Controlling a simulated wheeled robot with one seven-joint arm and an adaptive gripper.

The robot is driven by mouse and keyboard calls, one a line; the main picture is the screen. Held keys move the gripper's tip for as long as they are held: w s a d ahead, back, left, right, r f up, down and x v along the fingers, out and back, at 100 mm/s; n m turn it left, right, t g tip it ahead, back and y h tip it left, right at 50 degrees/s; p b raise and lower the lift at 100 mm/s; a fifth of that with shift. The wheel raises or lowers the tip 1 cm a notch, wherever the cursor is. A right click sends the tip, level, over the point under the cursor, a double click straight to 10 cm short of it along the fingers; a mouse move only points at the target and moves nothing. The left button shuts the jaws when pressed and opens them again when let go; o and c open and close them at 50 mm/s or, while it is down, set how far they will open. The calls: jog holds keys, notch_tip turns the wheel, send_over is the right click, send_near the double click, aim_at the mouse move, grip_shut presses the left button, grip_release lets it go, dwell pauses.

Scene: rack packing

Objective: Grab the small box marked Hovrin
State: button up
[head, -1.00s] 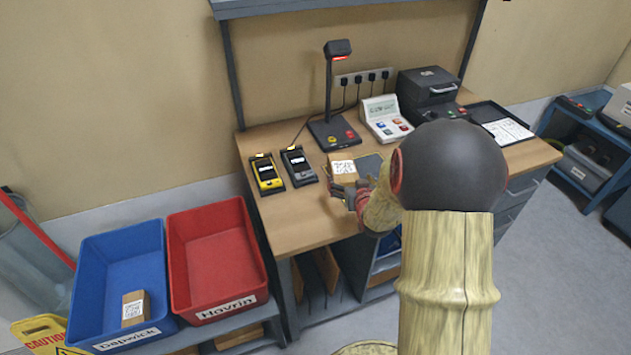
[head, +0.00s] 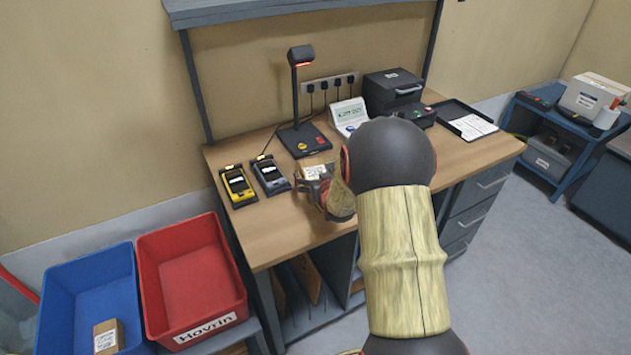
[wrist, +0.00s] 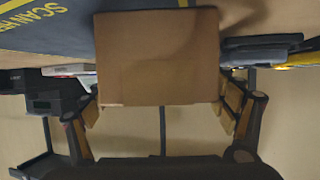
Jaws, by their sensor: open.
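A small brown cardboard box (head: 316,171) with a white label sits on the wooden bench, and I cannot read its label. In the wrist view the box (wrist: 158,58) fills the middle, showing a plain brown face. My gripper (head: 326,190) is at the near side of the box in the head view, partly covering it. In the wrist view my gripper (wrist: 159,106) is open, with one finger on each side of the box. I cannot tell whether the fingers touch it. A red bin (head: 190,275) marked Hovrin stands empty at the lower left.
A blue bin (head: 68,294) beside the red one holds another labelled box (head: 108,337). Yellow (head: 238,186) and grey (head: 270,175) handheld devices lie left of the bench box. A lamp-like scanner (head: 301,100) stands behind it. A blue-grey scan mat (wrist: 65,25) shows in the wrist view.

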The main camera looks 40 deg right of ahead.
jog(key=shift+c, duration=1.1)
jog(key=c, duration=1.3)
jog(key=shift+r, duration=0.1)
jog(key=shift+c, duration=0.2)
